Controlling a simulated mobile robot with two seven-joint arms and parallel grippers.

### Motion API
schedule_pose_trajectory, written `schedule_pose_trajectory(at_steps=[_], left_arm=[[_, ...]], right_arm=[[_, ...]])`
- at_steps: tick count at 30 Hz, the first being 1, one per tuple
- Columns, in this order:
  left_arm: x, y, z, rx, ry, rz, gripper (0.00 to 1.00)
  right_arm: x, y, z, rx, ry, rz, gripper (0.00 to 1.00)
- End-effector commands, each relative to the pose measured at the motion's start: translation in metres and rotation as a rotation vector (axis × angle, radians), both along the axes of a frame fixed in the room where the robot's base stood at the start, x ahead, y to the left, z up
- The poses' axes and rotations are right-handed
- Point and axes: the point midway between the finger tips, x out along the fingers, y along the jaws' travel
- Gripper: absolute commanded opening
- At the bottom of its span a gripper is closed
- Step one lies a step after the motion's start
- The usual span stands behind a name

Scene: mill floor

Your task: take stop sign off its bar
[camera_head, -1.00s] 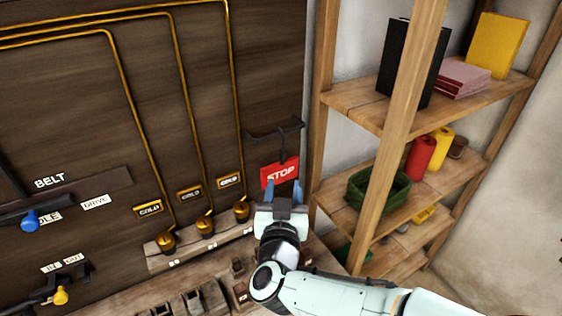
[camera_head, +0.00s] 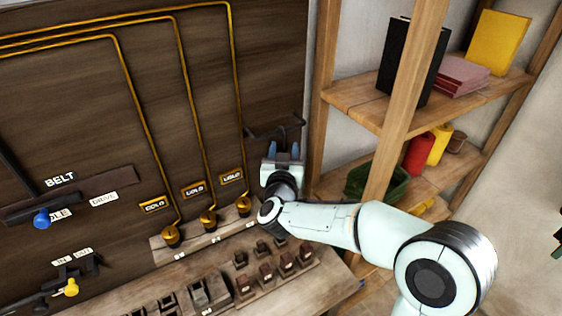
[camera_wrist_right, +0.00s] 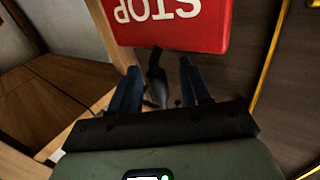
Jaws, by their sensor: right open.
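The red STOP sign (camera_wrist_right: 170,24) fills the top of the right wrist view, its white letters upside down. In the head view it is hidden behind my right gripper (camera_head: 284,147). The dark bar (camera_head: 262,134) sticks out from the wooden panel just above and behind the fingertips. My right gripper is open, its two blue fingers apart. In the wrist view its fingertips (camera_wrist_right: 158,67) point towards the sign's edge, and a dark piece shows between them. I cannot tell whether the fingers touch the sign. My left gripper is not in view.
A wooden shelf unit (camera_head: 397,125) with a green basket (camera_head: 378,186), books and rolls stands close on the right. Brass pipes (camera_head: 187,90) run down the panel at left. A ledge with several dark blocks (camera_head: 265,275) lies below the arm.

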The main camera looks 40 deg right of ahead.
Motion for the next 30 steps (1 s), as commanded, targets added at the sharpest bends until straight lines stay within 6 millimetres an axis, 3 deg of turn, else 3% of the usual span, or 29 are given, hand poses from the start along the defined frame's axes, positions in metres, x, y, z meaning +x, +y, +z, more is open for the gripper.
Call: schedule_pose_trajectory(at_steps=[6, 10, 22, 30], left_arm=[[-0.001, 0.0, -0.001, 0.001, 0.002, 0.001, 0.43], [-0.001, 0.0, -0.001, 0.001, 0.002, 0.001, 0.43], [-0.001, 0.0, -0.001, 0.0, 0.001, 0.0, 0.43], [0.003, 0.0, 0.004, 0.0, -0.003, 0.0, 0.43]], right_arm=[[0.0, 0.0, -0.001, 0.0, 0.001, 0.001, 0.43], [0.0, 0.0, -0.001, 0.0, 0.001, 0.001, 0.01], [0.0, 0.0, 0.002, -0.001, -0.001, 0.001, 0.0], [0.0, 0.001, 0.034, -0.001, -0.006, 0.001, 0.0]])
